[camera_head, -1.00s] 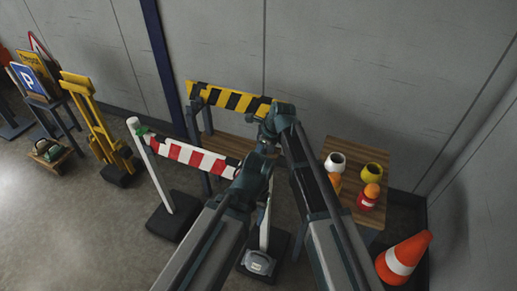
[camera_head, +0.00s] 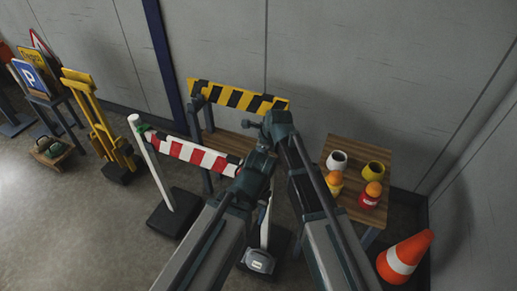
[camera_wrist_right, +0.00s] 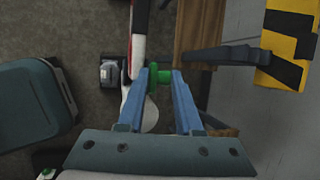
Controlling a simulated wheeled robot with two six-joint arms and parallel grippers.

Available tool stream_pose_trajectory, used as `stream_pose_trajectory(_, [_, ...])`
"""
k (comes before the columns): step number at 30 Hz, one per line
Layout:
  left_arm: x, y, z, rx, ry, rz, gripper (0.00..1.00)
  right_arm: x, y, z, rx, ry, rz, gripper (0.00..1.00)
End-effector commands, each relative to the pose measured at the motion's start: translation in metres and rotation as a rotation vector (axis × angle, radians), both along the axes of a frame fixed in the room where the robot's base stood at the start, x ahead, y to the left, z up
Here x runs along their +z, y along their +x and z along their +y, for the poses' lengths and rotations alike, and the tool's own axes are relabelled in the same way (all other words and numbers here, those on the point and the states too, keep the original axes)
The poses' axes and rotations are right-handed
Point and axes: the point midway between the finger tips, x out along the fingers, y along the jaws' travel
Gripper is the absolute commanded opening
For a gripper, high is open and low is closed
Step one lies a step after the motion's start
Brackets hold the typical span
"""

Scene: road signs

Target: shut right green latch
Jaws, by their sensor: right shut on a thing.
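The right green latch (camera_wrist_right: 158,82) shows in the right wrist view, beside the red and white barrier board (camera_wrist_right: 138,50). My right gripper (camera_wrist_right: 160,78) is shut on it, with one blue finger on each side. In the head view this latch is hidden behind my arms. The board (camera_head: 190,153) there runs right from the left white post (camera_head: 150,165). A green piece (camera_head: 147,134) shows at its left end. The right post (camera_head: 266,222) is partly covered. My left arm reaches towards the board's right end; its fingertips cannot be made out.
A yellow and black board (camera_head: 238,97) stands behind the barrier. A wooden table (camera_head: 352,158) with several small pots and red and orange items is at right, near an orange cone (camera_head: 404,257). Yellow stands and signs are at left. Floor at front left is clear.

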Motion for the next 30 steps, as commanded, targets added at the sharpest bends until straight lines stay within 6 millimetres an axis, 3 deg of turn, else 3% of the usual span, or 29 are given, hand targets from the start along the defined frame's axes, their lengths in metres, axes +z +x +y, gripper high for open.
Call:
stream_pose_trajectory(13, [0.0005, 0.0, 0.0, 0.0, 0.0, 0.0, 0.62, 0.0012, 0.0031, -0.0019, -0.003, -0.004, -0.01, 0.0])
stream_pose_trajectory(14, [0.0005, 0.0, -0.0001, 0.0, 0.0, 0.0, 0.62, 0.0012, 0.0032, -0.0019, -0.003, -0.004, -0.011, 0.38])
stream_pose_trajectory(16, [0.0005, 0.0, -0.0001, 0.0, 0.0, 0.0, 0.62, 0.0012, 0.0029, -0.0016, -0.003, -0.002, -0.01, 0.5])
stream_pose_trajectory(30, [0.0052, 0.0, 0.0, 0.0, 0.0, 0.0, 0.62, 0.0056, -0.0006, -0.0016, -0.001, 0.0, -0.005, 0.52])
